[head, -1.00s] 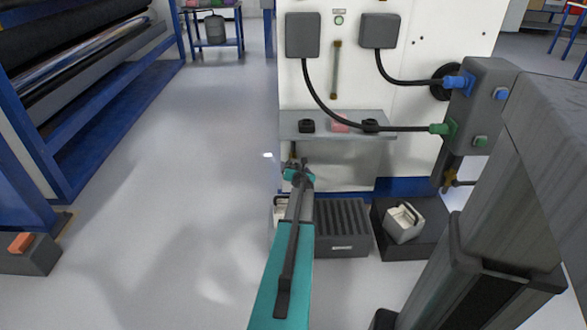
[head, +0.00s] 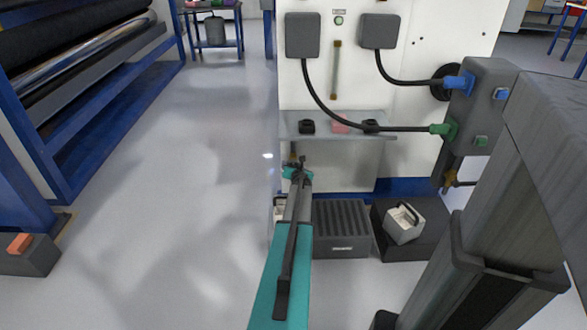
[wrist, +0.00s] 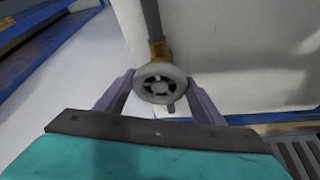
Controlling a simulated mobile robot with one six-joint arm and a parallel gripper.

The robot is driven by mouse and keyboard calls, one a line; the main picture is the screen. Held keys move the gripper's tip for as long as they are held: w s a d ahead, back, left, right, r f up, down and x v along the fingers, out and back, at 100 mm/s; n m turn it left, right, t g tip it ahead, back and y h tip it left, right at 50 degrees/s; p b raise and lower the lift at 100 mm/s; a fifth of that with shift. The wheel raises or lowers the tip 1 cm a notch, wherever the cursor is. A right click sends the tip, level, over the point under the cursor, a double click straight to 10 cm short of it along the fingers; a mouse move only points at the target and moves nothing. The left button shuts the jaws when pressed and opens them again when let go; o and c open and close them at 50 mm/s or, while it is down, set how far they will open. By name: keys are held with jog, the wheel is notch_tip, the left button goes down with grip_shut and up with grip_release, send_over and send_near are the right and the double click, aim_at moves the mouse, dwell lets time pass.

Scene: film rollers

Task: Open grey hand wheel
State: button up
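The grey hand wheel (wrist: 160,83) is a round spoked wheel on a brass valve fitting (wrist: 159,50) below a grey pipe, in the middle of the wrist view. My gripper (wrist: 161,80) is open, with one finger to the left and one to the right of the wheel. The fingertips are close to the rim; I cannot tell whether they touch it. In the head view my gripper (head: 298,171) is at the white cabinet's lower left edge, and the wheel is mostly hidden there.
The white cabinet (head: 360,75) stands behind the wheel.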

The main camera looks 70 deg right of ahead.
jog(key=c, duration=0.3)
jog(key=shift+a, duration=0.15)
